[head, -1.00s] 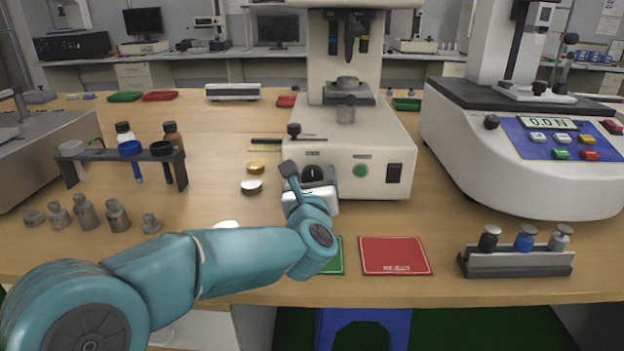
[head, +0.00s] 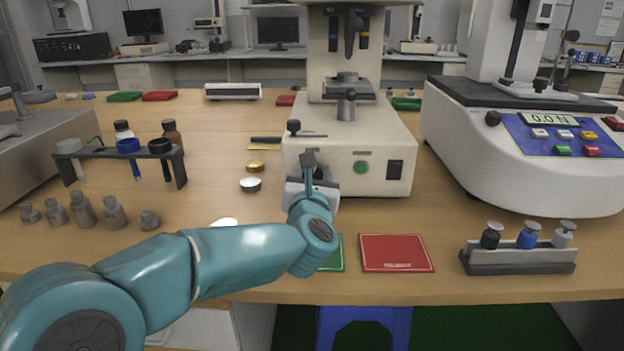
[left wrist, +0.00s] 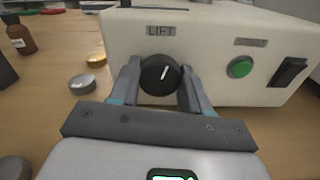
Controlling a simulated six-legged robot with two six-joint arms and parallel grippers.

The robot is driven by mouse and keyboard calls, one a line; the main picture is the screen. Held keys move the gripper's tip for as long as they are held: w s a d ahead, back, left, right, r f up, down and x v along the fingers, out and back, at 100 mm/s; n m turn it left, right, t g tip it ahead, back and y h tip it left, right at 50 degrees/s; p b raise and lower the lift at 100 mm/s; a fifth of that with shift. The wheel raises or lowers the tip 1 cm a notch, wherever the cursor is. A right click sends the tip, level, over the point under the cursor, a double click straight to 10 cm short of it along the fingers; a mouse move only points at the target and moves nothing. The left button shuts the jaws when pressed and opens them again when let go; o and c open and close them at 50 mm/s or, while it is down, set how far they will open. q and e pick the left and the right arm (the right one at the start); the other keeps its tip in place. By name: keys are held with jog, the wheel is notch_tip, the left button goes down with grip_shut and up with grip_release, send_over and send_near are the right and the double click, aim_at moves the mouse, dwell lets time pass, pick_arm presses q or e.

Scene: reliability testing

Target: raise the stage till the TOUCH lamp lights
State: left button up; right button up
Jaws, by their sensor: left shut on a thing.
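My left gripper (head: 307,178) is at the front of the white microscope-like instrument (head: 400,150). In the left wrist view its fingers (left wrist: 160,88) are shut on the black LIFT knob (left wrist: 160,75), one on each side, and the knob's white mark tilts slightly right of upright. The dark grey stage (head: 349,95) sits on its post below the dark objective (head: 350,45), with a visible gap between them. The right gripper is out of view.
A black switch (left wrist: 289,72) is right of the green lamp. Silver and gold discs (head: 252,184) lie left of the instrument. A tube rack (head: 120,153) stands further left. A red mat (head: 396,253) lies in front, and a force tester (head: 530,150) stands at right.

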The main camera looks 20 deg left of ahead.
pick_arm(q)
jog(key=m, duration=0.3)
jog(key=shift+m, duration=0.4)
jog(key=m, duration=0.3)
jog(key=shift+m, duration=0.3)
jog(key=m+p, duration=0.1)
jog(key=m, duration=0.3)
jog(key=shift+m+p, duration=0.3)
jog(key=shift+p, duration=0.05)
jog(key=shift+m+p, duration=0.65)
jog(key=shift+m, duration=1.25)
jog(key=shift+f, duration=0.1)
jog(key=o, duration=1.1)
jog(key=shift+d, duration=0.1)
